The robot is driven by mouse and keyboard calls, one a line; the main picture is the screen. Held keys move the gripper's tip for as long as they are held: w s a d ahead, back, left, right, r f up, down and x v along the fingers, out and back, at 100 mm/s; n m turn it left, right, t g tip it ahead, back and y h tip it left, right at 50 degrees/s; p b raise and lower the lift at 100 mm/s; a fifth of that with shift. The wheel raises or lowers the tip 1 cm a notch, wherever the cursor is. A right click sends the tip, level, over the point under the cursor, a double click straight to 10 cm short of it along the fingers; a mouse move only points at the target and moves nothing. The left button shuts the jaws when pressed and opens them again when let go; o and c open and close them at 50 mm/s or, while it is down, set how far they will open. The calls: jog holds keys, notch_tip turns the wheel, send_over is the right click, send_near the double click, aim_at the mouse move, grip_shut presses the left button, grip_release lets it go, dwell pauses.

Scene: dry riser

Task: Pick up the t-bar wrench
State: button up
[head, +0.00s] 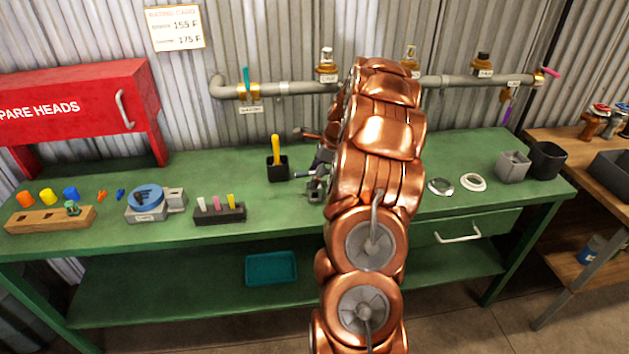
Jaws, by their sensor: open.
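I cannot make out a clear T-shaped wrench in the head view. A tool with an upright yellow handle (275,149) stands in a small black holder (278,171) on the green bench; its lower part is hidden, and I cannot tell if it is the t-bar wrench. My gripper (305,187) is open, low over the bench just right of the black holder. It looks empty. My copper arm covers the bench behind and to its right, so anything there is hidden.
A grey pipe (300,88) with valves runs along the wall behind the green bench (120,245). Left are a red cabinet (75,108), a wooden block (50,219), a blue-topped device (146,198) and a dark rack (219,213). Right are two rings and grey cups (513,167).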

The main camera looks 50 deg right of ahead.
jog(key=x, duration=0.3)
jog(key=shift+s+a+f+p, duration=0.15)
jog(key=shift+s+f+p, duration=0.05)
jog(key=shift+f+p, duration=0.2)
grip_shut()
dwell(0.3)
